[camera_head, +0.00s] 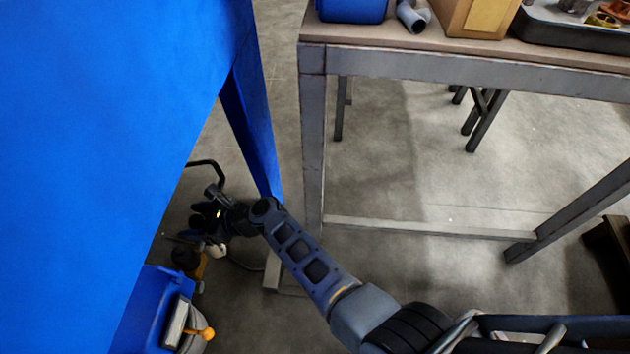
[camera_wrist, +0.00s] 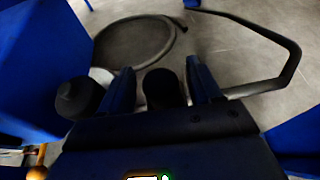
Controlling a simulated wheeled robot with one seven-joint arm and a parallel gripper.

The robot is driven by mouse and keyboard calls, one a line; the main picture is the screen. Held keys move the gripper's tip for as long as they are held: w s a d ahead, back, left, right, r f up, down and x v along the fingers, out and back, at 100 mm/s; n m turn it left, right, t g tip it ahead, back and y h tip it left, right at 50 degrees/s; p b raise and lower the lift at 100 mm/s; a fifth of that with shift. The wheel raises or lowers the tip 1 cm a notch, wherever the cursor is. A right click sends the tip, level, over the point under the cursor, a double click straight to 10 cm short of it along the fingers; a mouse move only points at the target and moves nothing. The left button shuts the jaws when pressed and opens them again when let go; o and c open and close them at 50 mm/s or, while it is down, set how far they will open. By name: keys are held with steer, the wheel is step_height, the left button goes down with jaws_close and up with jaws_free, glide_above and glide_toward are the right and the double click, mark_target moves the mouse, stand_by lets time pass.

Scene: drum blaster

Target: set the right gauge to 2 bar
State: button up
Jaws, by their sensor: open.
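No gauge face can be read in either view, so I cannot tell what the right gauge shows. In the wrist view my gripper (camera_wrist: 161,76) is open, with one finger on each side of a dark round knob (camera_wrist: 164,90). I cannot tell whether the fingers touch it. A second dark knob (camera_wrist: 79,98) stands outside the left finger, with a pale round part partly hidden behind it. In the head view my gripper (camera_head: 208,218) is low beside the blue cabinet, above a dark-topped, brownish fitting (camera_head: 188,260).
A large blue cabinet (camera_head: 110,110) and its leg stand close on the left. A grey workbench (camera_head: 420,70) stands to the right. A black hose (camera_wrist: 178,35) and a bent dark handle (camera_wrist: 285,45) lie beyond the fingers. A blue box (camera_head: 147,310) is at lower left.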

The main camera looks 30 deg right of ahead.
steer(key=m+t+h+p, duration=0.1)
steer(key=m+t+h, duration=0.1)
steer(key=m+h, duration=0.1)
steer(key=shift+s+a+m+t, duration=0.1)
steer(key=shift+m+t, duration=0.2)
steer(key=s+d+r+n+h+p, duration=0.1)
steer(key=s+d+r+n+p, duration=0.2)
steer(key=d, duration=0.5)
steer(key=s+d+r+n+t+h+p, duration=0.1)
steer(key=s+d+r+n+p, duration=0.2)
steer(key=d, duration=0.5)
steer(key=s+d+r+n+h+p, duration=0.1)
steer(key=s+d+r+n+p, duration=0.2)
steer(key=s+d+r+p, duration=0.2)
steer(key=shift+s+d+r+n+t, duration=0.35)
steer(key=shift+s+d+r, duration=0.3)
steer(key=shift+s+d, duration=0.85)
steer(key=shift+w, duration=0.25)
